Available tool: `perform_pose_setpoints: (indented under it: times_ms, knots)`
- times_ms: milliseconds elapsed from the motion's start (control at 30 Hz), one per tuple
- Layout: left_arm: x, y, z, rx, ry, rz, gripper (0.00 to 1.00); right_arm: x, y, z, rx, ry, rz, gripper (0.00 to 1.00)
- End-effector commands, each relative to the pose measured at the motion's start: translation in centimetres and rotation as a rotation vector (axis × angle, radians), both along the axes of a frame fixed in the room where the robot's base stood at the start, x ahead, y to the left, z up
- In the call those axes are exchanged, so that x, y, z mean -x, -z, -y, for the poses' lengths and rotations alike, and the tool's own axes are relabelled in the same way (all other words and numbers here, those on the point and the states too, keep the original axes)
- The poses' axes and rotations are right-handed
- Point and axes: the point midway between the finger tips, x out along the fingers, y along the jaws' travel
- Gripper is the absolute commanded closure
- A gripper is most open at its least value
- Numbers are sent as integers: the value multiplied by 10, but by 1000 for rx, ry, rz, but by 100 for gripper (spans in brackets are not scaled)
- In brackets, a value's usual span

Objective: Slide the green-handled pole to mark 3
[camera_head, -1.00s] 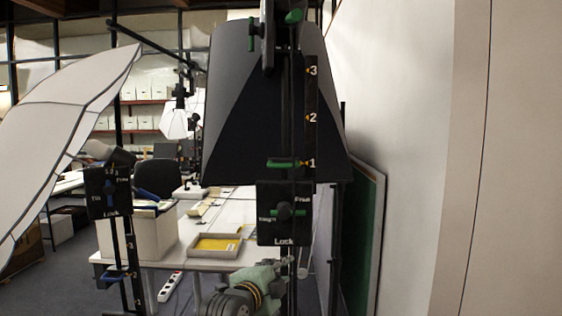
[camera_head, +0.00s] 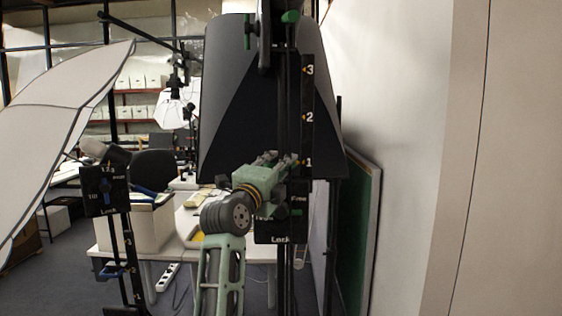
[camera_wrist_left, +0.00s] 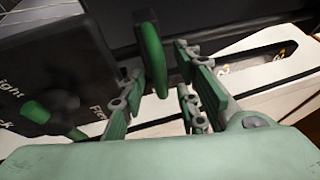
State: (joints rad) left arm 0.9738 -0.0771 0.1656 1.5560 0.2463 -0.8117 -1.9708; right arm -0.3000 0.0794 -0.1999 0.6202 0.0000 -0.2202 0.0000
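The green-handled pole (camera_head: 307,90) stands upright before a black softbox, with marks 1, 2 and 3 going up its scale. Its green handle (camera_wrist_left: 152,55) is level with mark 1; my gripper largely hides it in the head view. My left gripper (camera_head: 284,164) is at the handle. In the left wrist view the gripper (camera_wrist_left: 160,78) is open, with the handle between its fingers near the tips and no clear grip on it. A black lock panel (camera_head: 268,231) with a green knob (camera_wrist_left: 50,115) sits just below, partly covered by my arm. My right gripper is not in view.
A blue-knobbed panel (camera_head: 105,190) on another stand is at the left, below a white umbrella (camera_head: 60,120). The black softbox (camera_head: 225,110) is behind the pole. A white table (camera_head: 250,247) stands behind, and a wall (camera_head: 400,120) closes the right side.

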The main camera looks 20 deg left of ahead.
Motion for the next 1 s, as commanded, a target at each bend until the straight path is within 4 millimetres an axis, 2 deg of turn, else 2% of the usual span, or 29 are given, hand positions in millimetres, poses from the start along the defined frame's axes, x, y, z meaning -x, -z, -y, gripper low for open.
perform_pose_setpoints:
  times_ms: [133, 400, 733, 1000]
  knots:
    - [-7, -2, 1, 0, 0, 0, 70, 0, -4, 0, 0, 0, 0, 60]
    - [-8, -1, 1, 0, 0, 1, 71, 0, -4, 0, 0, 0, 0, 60]
    - [-8, -1, 1, 0, 0, 0, 100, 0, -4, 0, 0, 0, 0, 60]
    - [-8, 0, 1, -1, 0, -2, 100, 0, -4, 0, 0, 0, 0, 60]
